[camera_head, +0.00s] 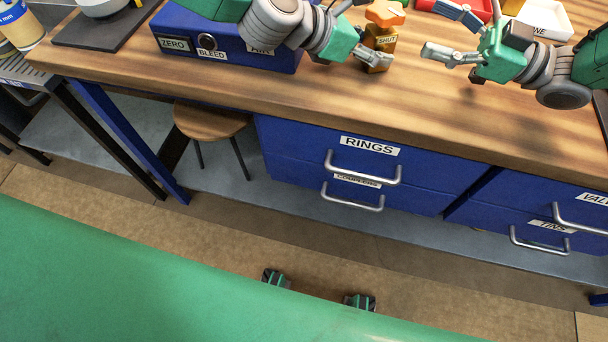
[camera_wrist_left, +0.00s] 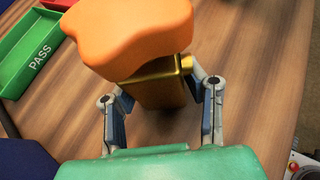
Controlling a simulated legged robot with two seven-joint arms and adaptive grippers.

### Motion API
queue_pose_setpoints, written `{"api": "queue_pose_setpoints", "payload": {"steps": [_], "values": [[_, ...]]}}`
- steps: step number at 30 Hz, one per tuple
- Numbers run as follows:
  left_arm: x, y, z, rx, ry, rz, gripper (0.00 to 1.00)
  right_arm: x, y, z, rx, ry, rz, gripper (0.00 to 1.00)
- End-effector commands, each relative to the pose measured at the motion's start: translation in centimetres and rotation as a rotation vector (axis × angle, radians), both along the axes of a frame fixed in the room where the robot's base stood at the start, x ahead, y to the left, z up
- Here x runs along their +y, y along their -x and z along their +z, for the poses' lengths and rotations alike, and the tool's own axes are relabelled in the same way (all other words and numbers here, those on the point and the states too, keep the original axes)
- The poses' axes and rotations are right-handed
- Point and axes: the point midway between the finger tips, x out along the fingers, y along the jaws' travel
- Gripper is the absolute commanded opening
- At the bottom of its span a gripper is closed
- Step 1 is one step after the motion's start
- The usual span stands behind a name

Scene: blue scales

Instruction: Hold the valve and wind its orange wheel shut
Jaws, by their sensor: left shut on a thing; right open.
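The valve has a brass body (camera_head: 380,40) marked SHUT and an orange wheel (camera_head: 385,12) on top. It stands upright on the wooden bench. In the left wrist view the orange wheel (camera_wrist_left: 128,38) fills the upper middle and covers part of the brass body (camera_wrist_left: 160,90). My left gripper (camera_head: 362,35) is shut on the valve body, with a finger on either side of it (camera_wrist_left: 163,95). My right gripper (camera_head: 452,32) is open and empty, to the right of the valve and apart from it.
A blue box (camera_head: 225,45) labelled ZERO and BLEED stands left of the valve, under my left arm. A red tray (camera_head: 455,8) and a white tray (camera_head: 545,20) lie behind my right gripper. A green PASS tray (camera_wrist_left: 35,60) shows in the left wrist view. Bench front is clear.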

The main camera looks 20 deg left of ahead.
Motion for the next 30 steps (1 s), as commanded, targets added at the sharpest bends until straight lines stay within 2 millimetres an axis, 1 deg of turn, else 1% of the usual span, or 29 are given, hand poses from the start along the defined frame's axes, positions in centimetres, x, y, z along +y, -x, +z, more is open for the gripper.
{"api": "queue_pose_setpoints", "payload": {"steps": [1,3,11,15,21,30], "values": [[0.0,0.0,0.0,0.001,0.000,0.000,0.22,0.8,0.8,-0.2,-0.008,-0.010,0.006,0.72],[0.0,0.0,0.0,0.001,0.000,0.000,0.22,1.9,1.8,-0.2,-0.028,-0.025,0.012,0.72],[0.0,0.0,0.0,0.000,0.000,0.001,0.22,5.6,5.4,-0.1,-0.107,-0.079,0.033,0.72],[0.1,0.0,0.0,0.000,0.000,0.001,0.22,7.3,7.6,0.1,-0.139,-0.105,0.045,0.72],[0.1,-0.1,0.0,0.000,0.000,0.002,0.22,9.6,10.9,0.4,-0.167,-0.131,0.066,0.72],[0.1,-0.1,0.0,0.000,0.000,0.002,0.22,12.3,16.2,1.1,-0.194,-0.164,0.105,0.72]]}}
